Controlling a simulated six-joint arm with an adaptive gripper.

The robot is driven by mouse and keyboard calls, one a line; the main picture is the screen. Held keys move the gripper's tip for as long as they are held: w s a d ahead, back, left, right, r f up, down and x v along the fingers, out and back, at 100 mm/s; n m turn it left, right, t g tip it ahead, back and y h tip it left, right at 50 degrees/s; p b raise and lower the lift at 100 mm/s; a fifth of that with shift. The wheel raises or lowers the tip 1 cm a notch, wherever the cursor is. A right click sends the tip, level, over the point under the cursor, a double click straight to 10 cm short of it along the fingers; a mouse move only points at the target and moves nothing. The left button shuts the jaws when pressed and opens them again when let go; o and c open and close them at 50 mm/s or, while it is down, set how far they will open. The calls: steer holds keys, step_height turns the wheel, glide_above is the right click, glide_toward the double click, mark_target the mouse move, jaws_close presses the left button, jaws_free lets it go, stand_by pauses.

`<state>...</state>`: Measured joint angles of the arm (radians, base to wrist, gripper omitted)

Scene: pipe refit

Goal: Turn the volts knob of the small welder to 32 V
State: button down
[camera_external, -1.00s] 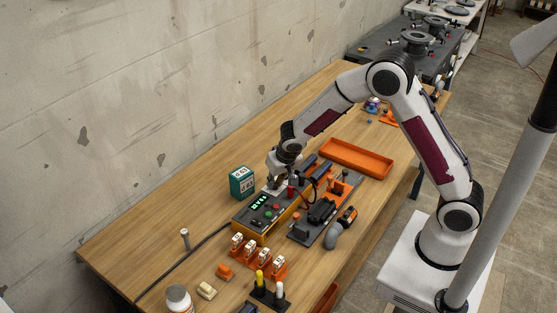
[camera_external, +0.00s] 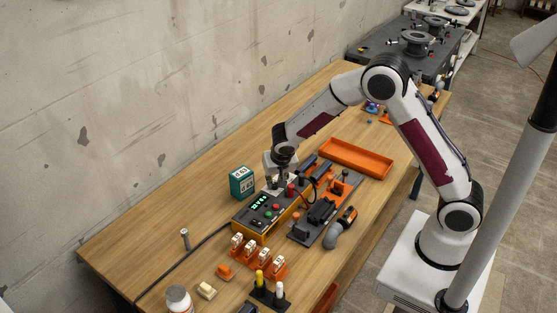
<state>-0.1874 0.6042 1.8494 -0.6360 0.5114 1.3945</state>
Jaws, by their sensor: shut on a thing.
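The small welder (camera_external: 249,229) is an orange box with a dark sloped top panel, in the middle of the wooden bench. Its panel has a green lit display (camera_external: 259,202), too small to read, and red and green buttons. My gripper (camera_external: 275,187) points down over the far end of the panel. It is shut on what seems to be the volts knob, which the fingers hide. The knob's setting cannot be read.
A teal box (camera_external: 242,182) with white labels stands just left of the welder. A dark plate (camera_external: 322,213) with clamps and a grey pipe elbow (camera_external: 334,237) lies right of it. An orange tray (camera_external: 356,158) lies behind. Orange holders (camera_external: 258,256) stand in front.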

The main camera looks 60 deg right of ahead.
mark_target(279, 199)
steer(key=shift+s+f, duration=0.1)
steer(key=c, duration=1.9)
jaws_free()
steer(key=shift+r, duration=0.2)
steer(key=shift+a+r, duration=0.2)
steer(key=shift+r, duration=0.25)
steer(key=v, duration=1)
steer(key=shift+s+r, duration=0.2)
steer(key=shift+r, duration=0.15)
